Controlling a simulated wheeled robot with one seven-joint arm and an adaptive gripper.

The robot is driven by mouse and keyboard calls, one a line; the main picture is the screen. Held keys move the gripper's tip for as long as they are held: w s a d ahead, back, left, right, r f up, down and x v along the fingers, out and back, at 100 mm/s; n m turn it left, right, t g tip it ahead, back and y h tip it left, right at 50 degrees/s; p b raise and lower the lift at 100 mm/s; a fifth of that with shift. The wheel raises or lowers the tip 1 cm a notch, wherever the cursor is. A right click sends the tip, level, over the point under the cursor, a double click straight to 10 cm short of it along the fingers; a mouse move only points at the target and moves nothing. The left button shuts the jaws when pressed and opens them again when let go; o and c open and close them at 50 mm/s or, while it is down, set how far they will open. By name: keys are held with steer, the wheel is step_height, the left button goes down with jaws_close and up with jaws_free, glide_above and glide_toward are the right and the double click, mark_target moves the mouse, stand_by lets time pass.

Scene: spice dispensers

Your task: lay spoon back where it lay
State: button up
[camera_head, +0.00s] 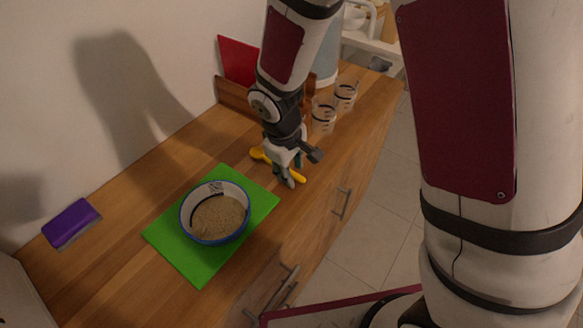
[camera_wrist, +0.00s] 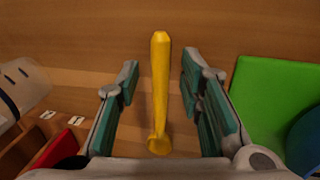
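The yellow spoon (camera_head: 261,154) lies on the wooden counter just beyond the green mat's far right corner, and my gripper hides its middle in the head view. My gripper (camera_head: 292,172) points down over the spoon. In the wrist view the spoon (camera_wrist: 160,85) runs lengthwise between my fingers (camera_wrist: 160,80). The fingers are apart, with a clear gap on each side of the spoon. Whether the spoon rests fully on the counter is hard to tell.
A blue-rimmed bowl (camera_head: 217,220) of grainy tan stuff stands on the green mat (camera_head: 193,262). A purple box (camera_head: 71,223) lies at left. Glass jars (camera_head: 324,118) and a wooden holder (camera_head: 232,95) with a red board (camera_head: 238,60) stand behind my gripper.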

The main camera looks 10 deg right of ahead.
step_height(320, 180, up, 12)
steer(key=s+a+p, duration=0.1)
steer(key=s+a, duration=0.1)
steer(key=s+d+r+m, duration=0.4)
steer(key=s+d+r, duration=0.3)
steer(key=d+r, duration=0.25)
steer(key=s+d+r+m+t, duration=0.1)
steer(key=s+d+r+m, duration=0.1)
steer(key=s, duration=0.5)
steer(key=s+d+r+m+y, duration=0.1)
steer(key=s+d+r+m, duration=0.1)
steer(key=s, duration=0.4)
steer(key=shift+s+d+m+t+y, duration=0.3)
steer(key=shift+s+m+t, duration=0.1)
steer(key=shift+m, duration=0.1)
steer(key=shift+r, duration=0.1)
steer(key=shift+t, duration=0.4)
step_height(320, 180, up, 4)
steer(key=p, duration=0.3)
